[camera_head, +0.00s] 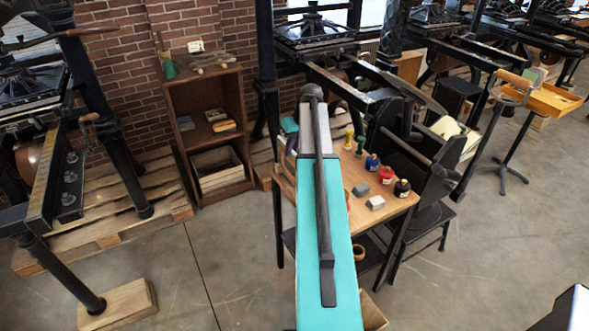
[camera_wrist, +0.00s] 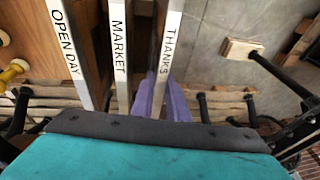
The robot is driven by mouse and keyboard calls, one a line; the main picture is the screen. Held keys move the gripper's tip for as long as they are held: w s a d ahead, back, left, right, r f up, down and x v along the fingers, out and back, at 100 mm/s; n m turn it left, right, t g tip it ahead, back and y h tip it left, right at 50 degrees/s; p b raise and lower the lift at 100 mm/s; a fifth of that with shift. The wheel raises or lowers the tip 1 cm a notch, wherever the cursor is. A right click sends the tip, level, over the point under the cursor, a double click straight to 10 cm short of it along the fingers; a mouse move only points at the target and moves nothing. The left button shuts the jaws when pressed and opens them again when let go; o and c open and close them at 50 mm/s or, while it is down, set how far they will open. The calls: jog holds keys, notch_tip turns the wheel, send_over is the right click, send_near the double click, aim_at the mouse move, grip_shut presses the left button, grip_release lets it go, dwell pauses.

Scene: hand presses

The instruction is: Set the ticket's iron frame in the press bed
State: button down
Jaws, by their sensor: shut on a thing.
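In the wrist view three bars stand side by side, labelled OPEN DAY (camera_wrist: 69,50), MARKET (camera_wrist: 120,55) and THANKS (camera_wrist: 170,38). The purple fingers of my gripper (camera_wrist: 164,88) lie on both sides of the THANKS bar's lower end, shut on it. The other two bars are to the left, apart from the fingers.
A press (camera_head: 30,85) stands at left; another press (camera_head: 312,28) stands behind the table. A shelf cabinet (camera_head: 240,110) is against the brick wall. Floor is open at lower right.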

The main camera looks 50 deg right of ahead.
jog(key=shift+w+r+p, duration=0.1)
jog(key=shift+r+p, duration=0.2)
jog(key=shift+r, duration=0.25)
jog(key=shift+r+p, duration=1.35)
jog(key=shift+r, duration=1.25)
dwell(1.2)
jog(key=shift+r+p, duration=1.2)
jog(key=shift+r, duration=1.2)
jog(key=shift+a, duration=0.15)
